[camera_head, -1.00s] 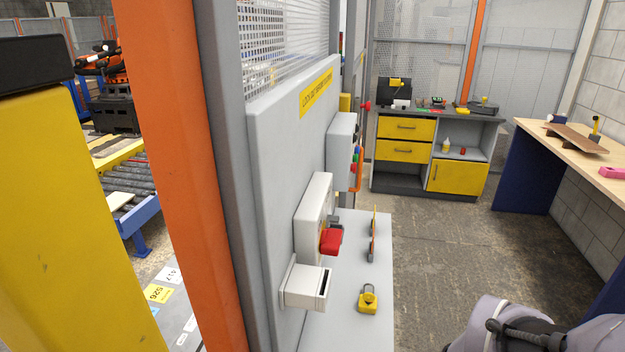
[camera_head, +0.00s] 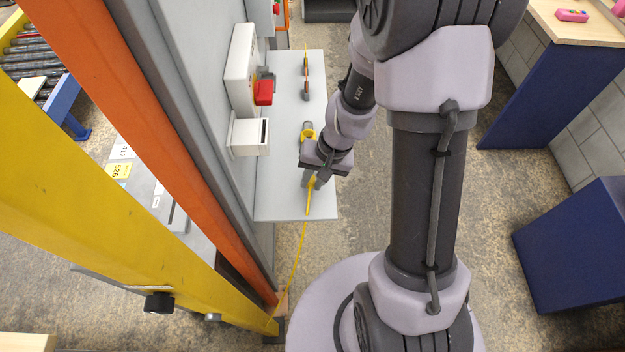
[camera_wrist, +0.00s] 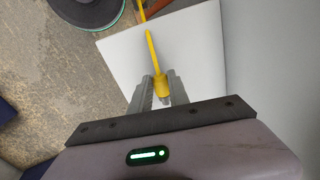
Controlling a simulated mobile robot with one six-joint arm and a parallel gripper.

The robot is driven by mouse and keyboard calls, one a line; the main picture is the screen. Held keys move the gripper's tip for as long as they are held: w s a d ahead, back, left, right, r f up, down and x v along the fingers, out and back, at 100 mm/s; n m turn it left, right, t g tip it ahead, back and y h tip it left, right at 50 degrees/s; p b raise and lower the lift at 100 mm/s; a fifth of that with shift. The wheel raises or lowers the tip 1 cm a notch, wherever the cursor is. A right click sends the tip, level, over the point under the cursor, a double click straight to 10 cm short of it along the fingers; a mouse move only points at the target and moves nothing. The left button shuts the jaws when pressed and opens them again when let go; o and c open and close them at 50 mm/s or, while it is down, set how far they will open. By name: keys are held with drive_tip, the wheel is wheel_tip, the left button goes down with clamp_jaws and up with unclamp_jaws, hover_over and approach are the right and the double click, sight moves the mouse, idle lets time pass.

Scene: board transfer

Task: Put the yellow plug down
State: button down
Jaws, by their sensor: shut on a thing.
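The yellow plug (camera_wrist: 161,86) is between the two grey fingers of my gripper (camera_wrist: 159,92) in the wrist view. The fingers are shut on it, and its yellow cable (camera_wrist: 151,48) runs away from it across the pale shelf (camera_wrist: 198,45). In the head view my gripper (camera_head: 313,178) is over the near part of the shelf (camera_head: 275,195), and the plug (camera_head: 311,184) shows as a small yellow piece there. The cable hangs over the shelf's front edge toward the floor. I cannot tell whether the plug touches the shelf.
A yellow padlock (camera_head: 308,134) lies on the shelf just beyond my gripper. A grey box with a red switch (camera_head: 264,92) and a white slotted box (camera_head: 250,137) are on the panel to the left. A yellow post (camera_head: 120,210) stands nearer.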

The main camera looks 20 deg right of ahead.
drive_tip(key=shift+f, duration=0.4)
drive_tip(key=shift+f, duration=0.25)
drive_tip(key=c, duration=1.3)
unclamp_jaws()
drive_tip(key=shift+r, duration=0.1)
drive_tip(key=shift+o, duration=0.2)
drive_tip(key=s+a+r+t+p, duration=0.1)
drive_tip(key=s+r+p, duration=0.15)
drive_tip(key=r, duration=0.95)
drive_tip(key=s+r+t+p, duration=0.1)
drive_tip(key=r+p, duration=0.2)
drive_tip(key=r, duration=0.8)
drive_tip(key=s+a+r+t+h, duration=0.1)
drive_tip(key=s+a+r+t, duration=0.25)
drive_tip(key=s+r, duration=0.6)
wheel_tip(320, 180, down, 12)
drive_tip(key=b, duration=1.1)
drive_tip(key=shift+a+r+g, duration=0.15)
drive_tip(key=shift+g, duration=0.3)
